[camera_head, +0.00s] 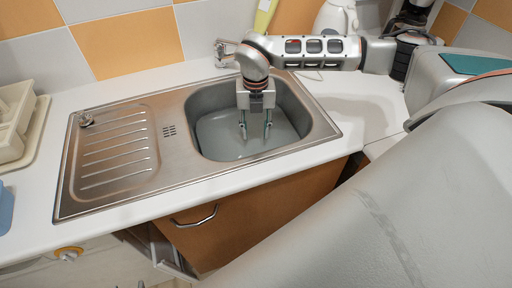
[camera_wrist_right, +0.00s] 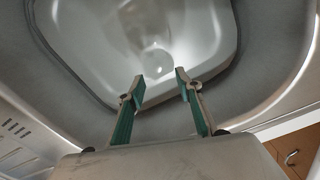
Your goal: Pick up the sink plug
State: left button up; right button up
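The metal sink (camera_head: 180,165) has its basin at the right and a ribbed drainboard at the left. My right gripper (camera_head: 255,138) points down inside the basin. In the right wrist view its two green-padded fingers (camera_wrist_right: 155,88) are apart, with nothing between them. Beyond the fingertips, a pale round spot (camera_wrist_right: 157,63) shows on the basin floor; I cannot tell whether it is the sink plug or the drain. A small metal piece (camera_head: 86,119) sits at the drainboard's back left corner; its identity is unclear. My left gripper is not in view.
The basin walls (camera_wrist_right: 262,62) surround the gripper closely. A tap (camera_head: 226,50) stands behind the sink. A cream dish rack (camera_head: 18,122) is at the left, and a white kettle-like object (camera_head: 336,17) at the back. An orange cabinet door (camera_head: 250,215) hangs below the counter.

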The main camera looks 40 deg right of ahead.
aim_at(253, 151)
jog(key=f, duration=0.2)
jog(key=a+f, duration=0.1)
jog(key=f, duration=0.4)
jog(key=shift+s+a+p, duration=0.15)
jog(key=shift+s+p, duration=0.1)
jog(key=shift+p, duration=0.1)
jog(key=shift+f, duration=0.35)
grip_shut()
